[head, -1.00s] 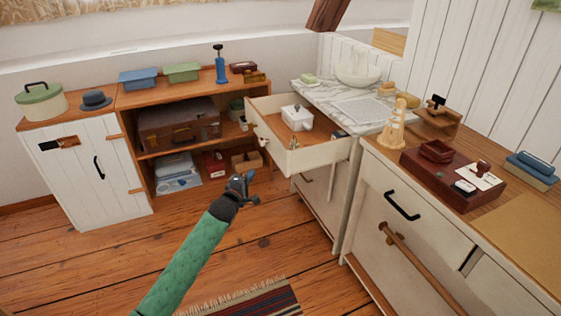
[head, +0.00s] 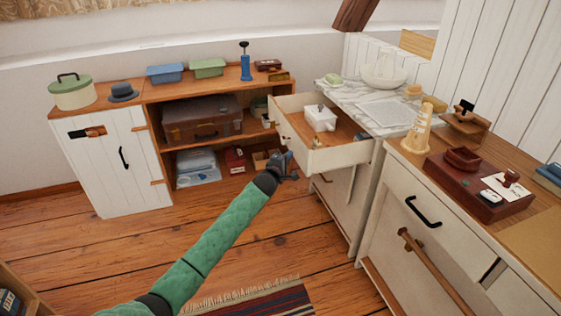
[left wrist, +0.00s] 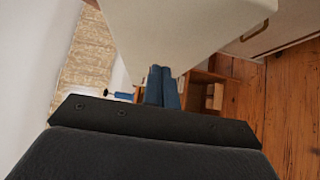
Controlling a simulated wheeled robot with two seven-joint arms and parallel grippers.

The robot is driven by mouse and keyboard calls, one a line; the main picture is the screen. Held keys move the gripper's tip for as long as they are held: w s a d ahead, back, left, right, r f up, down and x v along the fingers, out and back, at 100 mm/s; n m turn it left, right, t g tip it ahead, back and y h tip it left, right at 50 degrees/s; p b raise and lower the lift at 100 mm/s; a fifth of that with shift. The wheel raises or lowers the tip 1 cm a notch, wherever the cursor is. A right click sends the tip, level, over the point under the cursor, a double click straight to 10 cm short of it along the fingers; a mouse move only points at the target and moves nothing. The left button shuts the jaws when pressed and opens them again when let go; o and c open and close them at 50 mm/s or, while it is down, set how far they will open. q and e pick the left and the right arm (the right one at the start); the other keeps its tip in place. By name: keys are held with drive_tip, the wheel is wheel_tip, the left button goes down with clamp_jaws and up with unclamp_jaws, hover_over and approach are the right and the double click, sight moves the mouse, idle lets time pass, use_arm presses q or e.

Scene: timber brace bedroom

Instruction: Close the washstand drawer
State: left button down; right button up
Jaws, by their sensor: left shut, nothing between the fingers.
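The washstand (head: 362,190) has a marble top, and its cream upper drawer (head: 340,157) is pulled out to the left. A white lidded box (head: 320,118) and small items lie inside the drawer. My left gripper (head: 289,157) is shut and empty, close to the near outer corner of the drawer; I cannot tell whether it touches. In the left wrist view, its blue fingers (left wrist: 162,88) lie together beneath a large pale panel (left wrist: 190,25), which looks like part of the drawer. My right gripper is in neither view.
A wooden shelf unit (head: 215,85) with a suitcase (head: 202,118) stands behind the drawer. A white cabinet (head: 120,165) is at the left. A dresser (head: 420,215) with a black handle stands at the right. The wooden floor in front is mostly clear, with a striped rug (head: 260,302).

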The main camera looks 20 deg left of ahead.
use_arm(q)
drive_tip(key=shift+w+d, duration=0.6)
drive_tip(key=shift+d, duration=0.2)
drive_tip(key=shift+d, duration=0.1)
